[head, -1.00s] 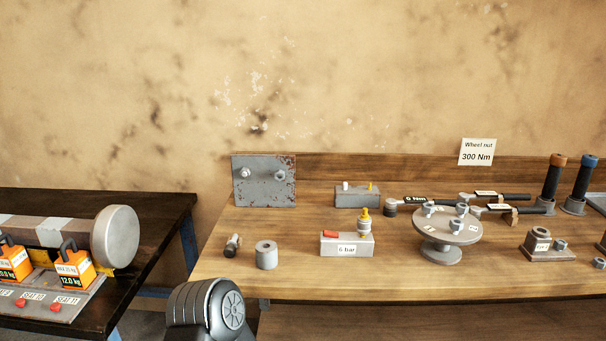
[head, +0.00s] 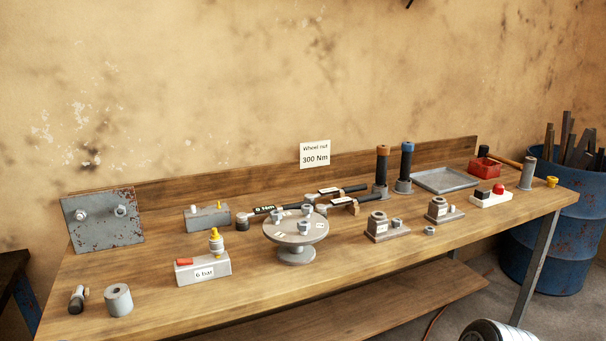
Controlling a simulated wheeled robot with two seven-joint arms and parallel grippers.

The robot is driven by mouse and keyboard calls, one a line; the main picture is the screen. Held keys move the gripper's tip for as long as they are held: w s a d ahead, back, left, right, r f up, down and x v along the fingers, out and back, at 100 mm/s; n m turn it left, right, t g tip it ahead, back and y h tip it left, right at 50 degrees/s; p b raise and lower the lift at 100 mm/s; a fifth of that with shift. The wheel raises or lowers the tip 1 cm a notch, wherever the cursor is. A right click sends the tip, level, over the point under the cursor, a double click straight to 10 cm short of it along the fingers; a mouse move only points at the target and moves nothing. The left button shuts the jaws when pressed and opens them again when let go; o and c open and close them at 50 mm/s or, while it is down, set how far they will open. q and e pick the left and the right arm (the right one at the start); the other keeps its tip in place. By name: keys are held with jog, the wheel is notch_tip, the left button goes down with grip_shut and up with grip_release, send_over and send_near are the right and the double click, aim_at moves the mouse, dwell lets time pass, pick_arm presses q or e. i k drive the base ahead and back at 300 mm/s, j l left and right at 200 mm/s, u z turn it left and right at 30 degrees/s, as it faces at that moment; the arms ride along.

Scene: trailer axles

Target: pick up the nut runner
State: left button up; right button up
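Two upright tools with black handles stand in grey bases towards the back of the bench. One has an orange top (head: 382,168) and the other a blue top (head: 406,166). Several dark wrench-like tools lie left of them, one (head: 262,211) with a display reading 0 Nm. I cannot tell for certain which of these is the nut runner.
The wooden bench (head: 345,270) holds a round stand (head: 297,249) with nuts, a 6 bar block (head: 203,269), a steel plate (head: 104,222), a grey tray (head: 446,180) and a red box (head: 484,169). A blue barrel (head: 548,250) stands right. The bench's front strip is mostly clear.

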aim_at(407, 148)
jog(key=u, duration=0.25)
jog(key=l+u, duration=0.45)
jog(key=l, duration=0.15)
jog(key=k+l+u, duration=0.15)
jog(key=l+u, duration=0.3)
jog(key=k+l, duration=0.1)
jog(key=l, duration=0.25)
jog(key=k+l, duration=0.1)
jog(key=l, duration=0.3)
jog(key=k+l+u, duration=0.1)
jog(key=l, duration=0.25)
jog(key=k+l, duration=0.1)
jog(key=l, duration=0.3)
jog(key=k+l, duration=0.1)
jog(key=l, duration=0.25)
